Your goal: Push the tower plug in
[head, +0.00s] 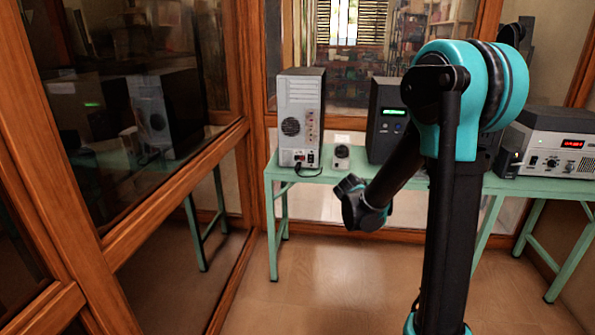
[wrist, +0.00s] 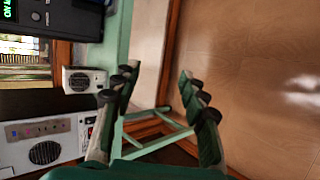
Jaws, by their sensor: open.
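The pale grey computer tower (head: 301,118) stands upright at the left end of the green table, its back panel with a fan grille facing me. A dark plug (head: 299,160) with a black cable shows low on that panel; how far in it sits is too small to tell. The tower lies sideways at the lower left of the wrist view (wrist: 38,130), where the plug is not clearly seen. My gripper (wrist: 157,72) is open and empty. In the head view it hangs in front of the table, right of the tower and apart from it.
A black unit with a green display (head: 390,118) and a grey instrument with red digits (head: 553,143) are further right on the green table (head: 390,180). A wood-framed glass wall (head: 150,215) runs along the left.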

